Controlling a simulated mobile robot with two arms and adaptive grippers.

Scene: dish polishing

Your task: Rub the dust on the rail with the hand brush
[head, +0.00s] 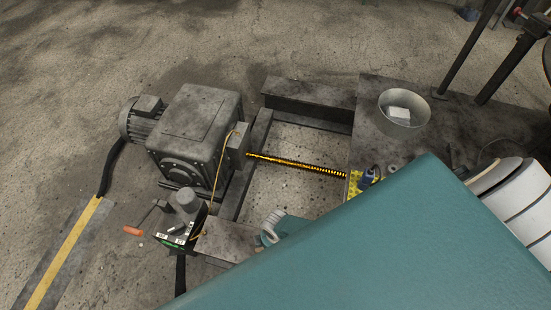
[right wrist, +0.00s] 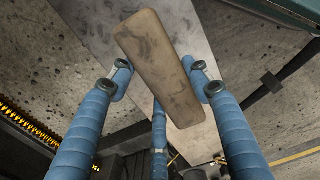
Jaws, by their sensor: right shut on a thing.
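In the right wrist view my right gripper (right wrist: 160,72) has its blue fingers closed around the hand brush (right wrist: 160,62), a worn tan block with dark smudges. The brush is tilted, and its bristles are not visible. Dark and pale metal surfaces lie beyond it; I cannot tell whether it touches them. A thin black-and-yellow striped bar (head: 295,164) runs between the machine and the metal plate in the head view. Dark metal beams (head: 308,95) frame the gap around it. I cannot make out which part is the dusty rail. My left gripper is not clearly visible.
A grey motor unit (head: 195,130) stands at the left of the frame. An orange-handled tool (head: 133,231) lies at lower left. The large teal part in front hides the lower right.

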